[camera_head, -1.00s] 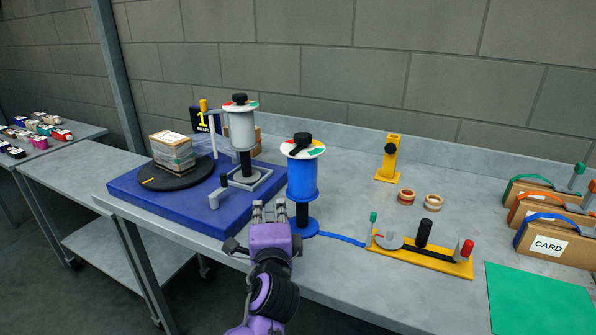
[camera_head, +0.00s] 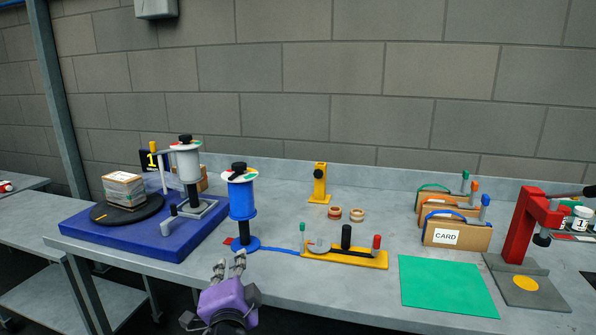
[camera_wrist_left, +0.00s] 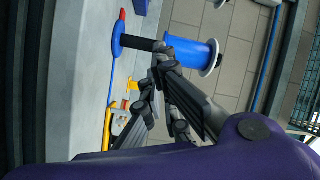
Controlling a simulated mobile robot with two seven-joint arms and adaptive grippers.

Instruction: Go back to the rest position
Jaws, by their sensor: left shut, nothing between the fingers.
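My left gripper (camera_head: 229,267), purple with grey fingers, is at the front edge of the table, in front of the blue film spool (camera_head: 242,200). Its fingers are shut and hold nothing. In the left wrist view the shut fingers (camera_wrist_left: 150,85) show in front of the blue spool (camera_wrist_left: 190,52) and its dark post, apart from the table. My right gripper is not in view.
A blue wrapping base (camera_head: 100,235) with a dark turntable and a boxed stack stands left. A yellow sealer bar (camera_head: 345,256), green mat (camera_head: 448,285), card boxes (camera_head: 456,233) and a red press (camera_head: 520,230) stand right. The front table edge is close to my gripper.

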